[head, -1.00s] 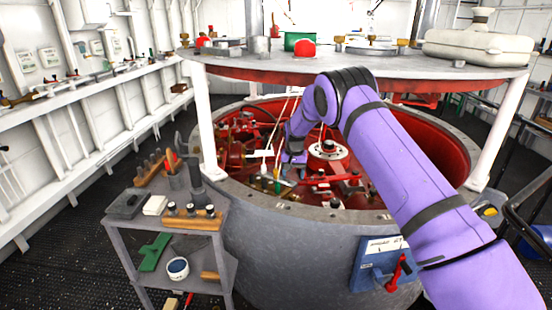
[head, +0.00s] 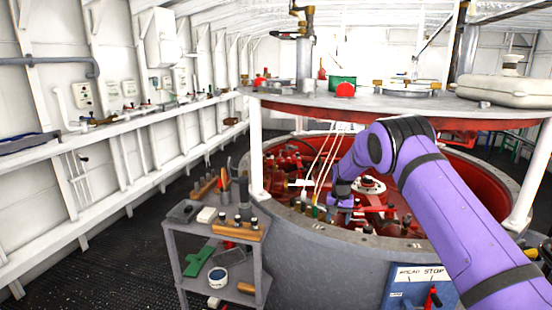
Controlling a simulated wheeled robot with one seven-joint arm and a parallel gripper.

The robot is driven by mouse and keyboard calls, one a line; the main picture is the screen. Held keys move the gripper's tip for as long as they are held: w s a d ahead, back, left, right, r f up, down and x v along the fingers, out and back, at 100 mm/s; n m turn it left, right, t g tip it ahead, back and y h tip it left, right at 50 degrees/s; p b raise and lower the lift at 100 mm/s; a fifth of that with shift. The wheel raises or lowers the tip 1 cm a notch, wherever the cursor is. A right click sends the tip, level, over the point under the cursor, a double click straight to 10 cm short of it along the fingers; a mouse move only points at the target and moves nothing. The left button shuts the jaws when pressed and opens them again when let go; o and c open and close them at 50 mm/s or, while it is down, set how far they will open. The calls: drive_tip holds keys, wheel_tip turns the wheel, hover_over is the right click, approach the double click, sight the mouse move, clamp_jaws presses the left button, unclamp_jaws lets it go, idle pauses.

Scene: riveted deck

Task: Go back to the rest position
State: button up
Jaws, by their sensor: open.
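My gripper (head: 339,203) is at the end of my purple arm, inside the large round grey drum (head: 310,265) with a red interior. The arm reaches in from the right, under the raised round lid plate (head: 300,103). The gripper is small and partly hidden among the red machinery (head: 371,186) and coloured wires; the fingers are hard to make out. I see nothing held in it. I cannot tell whether it touches the parts around it.
A small grey tool cart (head: 255,272) with tools stands left of the drum. A blue panel with a red lever (head: 434,296) is on the drum's front. Dark floor (head: 120,255) is open at left.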

drive_tip(key=s+d+r+t, duration=0.1)
drive_tip(key=s+r, duration=0.3)
drive_tip(key=r, duration=0.6)
drive_tip(key=s+d+r, duration=0.2)
drive_tip(key=s+r, duration=0.1)
drive_tip(key=r, duration=0.7)
drive_tip(key=s+d+r+n+t, duration=0.1)
drive_tip(key=s+d+r+t, duration=0.1)
drive_tip(key=s+r, duration=1.2)
drive_tip(key=s+d+r+n+t, duration=0.1)
drive_tip(key=s+r, duration=0.2)
drive_tip(key=s, duration=0.6)
drive_tip(key=s+r, duration=0.3)
drive_tip(key=s, duration=0.7)
drive_tip(key=s+f+n+t, duration=0.1)
drive_tip(key=s+f, duration=0.2)
drive_tip(key=s, duration=1.3)
drive_tip(key=shift+s+d+f, duration=0.15)
drive_tip(key=shift+s+d, duration=0.25)
drive_tip(key=shift+d, duration=0.05)
